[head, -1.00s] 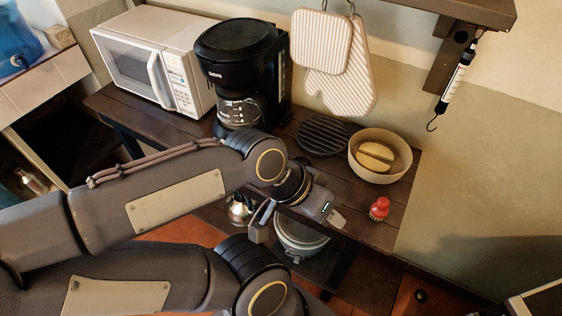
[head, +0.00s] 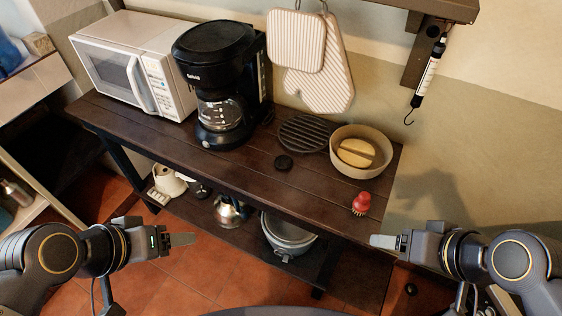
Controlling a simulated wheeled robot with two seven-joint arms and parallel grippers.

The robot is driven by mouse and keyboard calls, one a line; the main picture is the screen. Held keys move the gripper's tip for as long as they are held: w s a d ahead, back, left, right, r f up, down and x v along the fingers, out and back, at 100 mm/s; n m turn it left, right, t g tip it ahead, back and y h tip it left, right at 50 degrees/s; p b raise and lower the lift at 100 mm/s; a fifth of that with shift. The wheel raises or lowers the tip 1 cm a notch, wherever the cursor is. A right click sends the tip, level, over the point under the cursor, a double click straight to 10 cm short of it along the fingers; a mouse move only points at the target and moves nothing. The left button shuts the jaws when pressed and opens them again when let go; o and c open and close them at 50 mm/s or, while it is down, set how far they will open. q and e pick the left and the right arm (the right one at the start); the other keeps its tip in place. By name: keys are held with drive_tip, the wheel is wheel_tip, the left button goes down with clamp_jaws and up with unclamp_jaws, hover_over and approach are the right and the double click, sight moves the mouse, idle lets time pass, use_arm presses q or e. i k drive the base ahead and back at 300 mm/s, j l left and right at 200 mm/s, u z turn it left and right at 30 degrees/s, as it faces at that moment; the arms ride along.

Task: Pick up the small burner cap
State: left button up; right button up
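A small, round, black disc that looks like the burner cap (head: 283,162) lies flat on the dark wooden table (head: 235,165), in front of the round grate. Nothing touches it. My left gripper (head: 185,240) is at the lower left, in front of the table, well apart from the disc. My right gripper (head: 382,241) is at the lower right, near the table's right end, also apart from it. Both grippers show nothing held. They are seen edge-on, so their finger gaps are unclear.
A black round grate (head: 304,133), a bowl (head: 340,165) with a yellowish thing inside, and a red-topped brush (head: 361,203) are near the disc. A coffee maker (head: 215,75) and microwave (head: 120,60) stand left. A pot (head: 288,238) is below. The tabletop's front left is clear.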

sight(282, 163)
drive_tip(key=i+j+z, duration=0.1)
drive_tip(key=z, duration=0.35)
drive_tip(key=i+j+z, duration=0.1)
drive_tip(key=z, duration=0.3)
drive_tip(key=i+j+z, duration=0.1)
drive_tip(key=j+z, duration=0.15)
drive_tip(key=z, duration=0.2)
